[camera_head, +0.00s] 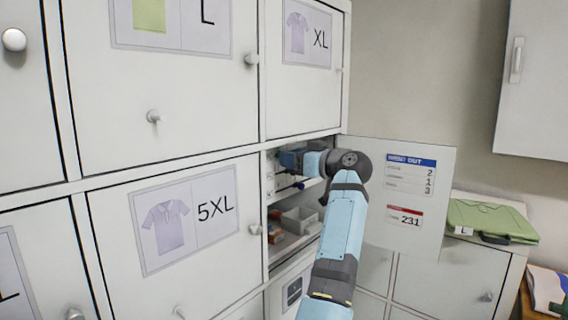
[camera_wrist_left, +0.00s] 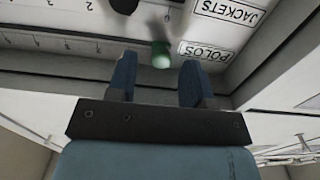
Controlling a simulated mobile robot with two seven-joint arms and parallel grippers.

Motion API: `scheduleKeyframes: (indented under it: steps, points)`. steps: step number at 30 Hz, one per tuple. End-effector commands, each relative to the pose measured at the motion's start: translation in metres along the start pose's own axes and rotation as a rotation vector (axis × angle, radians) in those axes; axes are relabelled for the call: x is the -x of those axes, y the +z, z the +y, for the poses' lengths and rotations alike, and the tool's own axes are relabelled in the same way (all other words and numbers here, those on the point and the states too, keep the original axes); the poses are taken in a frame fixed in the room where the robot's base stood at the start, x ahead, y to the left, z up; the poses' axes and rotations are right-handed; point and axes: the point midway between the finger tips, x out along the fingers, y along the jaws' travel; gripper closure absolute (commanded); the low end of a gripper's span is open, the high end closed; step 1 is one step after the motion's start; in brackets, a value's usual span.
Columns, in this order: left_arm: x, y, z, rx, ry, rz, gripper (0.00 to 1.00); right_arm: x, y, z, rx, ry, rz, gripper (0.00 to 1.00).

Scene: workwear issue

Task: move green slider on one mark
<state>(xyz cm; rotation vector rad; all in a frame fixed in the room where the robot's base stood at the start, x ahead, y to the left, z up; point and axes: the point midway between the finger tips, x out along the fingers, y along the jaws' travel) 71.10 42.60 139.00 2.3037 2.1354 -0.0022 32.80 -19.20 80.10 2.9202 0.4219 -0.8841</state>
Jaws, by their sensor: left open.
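The green slider (camera_wrist_left: 161,56) is a small round knob on a pale panel in the left wrist view. The panel has upside-down labels, JACKETS (camera_wrist_left: 231,11) and POLOS (camera_wrist_left: 207,51), and a ruled scale with marks and digits at upper left. My left gripper (camera_wrist_left: 159,62) is open, its two blue fingers on either side of the knob in the picture; contact cannot be told. In the head view my left gripper (camera_head: 291,159) reaches into the open compartment, and the slider cannot be made out there. My right gripper is not in view.
The open cabinet door (camera_head: 400,235) with number cards stands right of my arm. Closed locker doors, such as the 5XL door (camera_head: 175,260), fill the left. A grey bin (camera_head: 298,220) sits below the gripper.

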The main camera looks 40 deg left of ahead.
Motion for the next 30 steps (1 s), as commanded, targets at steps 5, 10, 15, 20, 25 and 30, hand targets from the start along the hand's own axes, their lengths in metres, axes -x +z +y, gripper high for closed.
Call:
scheduleKeyframes:
  steps: [5,10,15,20,25,30]
  points:
    - [-0.0036,0.0009,-0.0033,0.0,0.003,0.0,0.53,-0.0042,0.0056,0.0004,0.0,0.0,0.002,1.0]
    - [-0.0047,-0.0003,-0.0042,0.0,0.004,0.0,0.53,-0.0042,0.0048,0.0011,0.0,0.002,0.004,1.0]
    - [-0.0048,-0.0004,-0.0043,0.0,0.003,0.0,0.53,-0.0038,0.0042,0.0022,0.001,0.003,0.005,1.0]
    - [-0.0049,-0.0003,-0.0043,0.0,0.003,0.0,0.85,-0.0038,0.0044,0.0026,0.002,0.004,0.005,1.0]
    - [-0.0049,0.0,-0.0043,-0.001,0.003,0.0,1.0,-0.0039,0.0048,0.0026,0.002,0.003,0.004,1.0]
    - [-0.0052,-0.0043,0.0026,-0.004,0.002,-0.001,1.0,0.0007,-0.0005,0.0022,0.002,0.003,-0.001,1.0]
